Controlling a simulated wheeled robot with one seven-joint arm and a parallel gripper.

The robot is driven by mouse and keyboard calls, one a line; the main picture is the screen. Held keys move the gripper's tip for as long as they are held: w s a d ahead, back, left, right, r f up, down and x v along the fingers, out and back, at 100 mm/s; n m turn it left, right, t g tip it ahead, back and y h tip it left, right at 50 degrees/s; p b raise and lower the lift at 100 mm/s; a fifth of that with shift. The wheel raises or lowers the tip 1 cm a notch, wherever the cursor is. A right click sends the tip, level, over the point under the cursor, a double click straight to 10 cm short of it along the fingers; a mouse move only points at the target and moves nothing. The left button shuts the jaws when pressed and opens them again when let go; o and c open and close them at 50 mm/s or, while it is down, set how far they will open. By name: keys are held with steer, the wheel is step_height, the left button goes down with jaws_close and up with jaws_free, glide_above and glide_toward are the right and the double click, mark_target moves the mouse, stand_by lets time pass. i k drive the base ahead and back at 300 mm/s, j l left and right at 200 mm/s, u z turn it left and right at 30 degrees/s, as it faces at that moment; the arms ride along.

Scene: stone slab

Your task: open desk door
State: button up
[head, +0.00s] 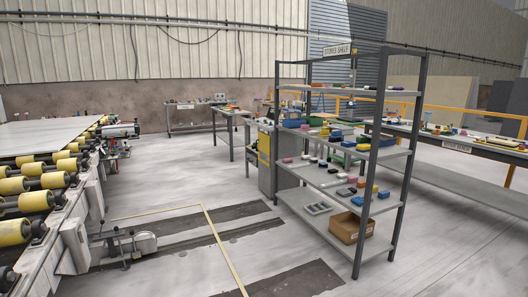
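No part that I can clearly identify as a desk door shows in the head view. A narrow desk or bench (231,113) with small items on top stands in the middle distance, with open space between its legs. Just right of it, a grey cabinet (265,180) with a yellow panel (264,145) stands upright, partly hidden behind the shelf rack. Whether it has a door, or a door that is open, I cannot tell. My gripper is not in view.
The stores shelf rack (318,170) holds several small items and a cardboard box (350,228). A roller conveyor (48,185) fills the left side. A long bench (455,145) stands at right. Free floor (185,190) lies between conveyor and rack, crossed by a yellow line.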

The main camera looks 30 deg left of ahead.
mark_target(263, 140)
steer(key=i+j+u, duration=1)
steer(key=i+u, duration=0.15)
steer(key=i, duration=0.15)
steer(key=i+j+u, duration=0.1)
steer(key=i+u, duration=0.25)
steer(key=i, duration=2.85)
steer(key=i+j+z, duration=0.1)
steer(key=i, duration=0.55)
steer(key=i+j, duration=0.15)
steer(key=i, duration=0.5)
steer(key=i+j+z, duration=0.2)
steer(key=i+z, duration=0.25)
steer(key=i, duration=0.15)
steer(key=i+j+z, duration=0.35)
steer(key=i+z, duration=0.15)
steer(key=i+j+z, duration=0.45)
steer(key=i+j, duration=0.1)
steer(key=j, duration=0.05)
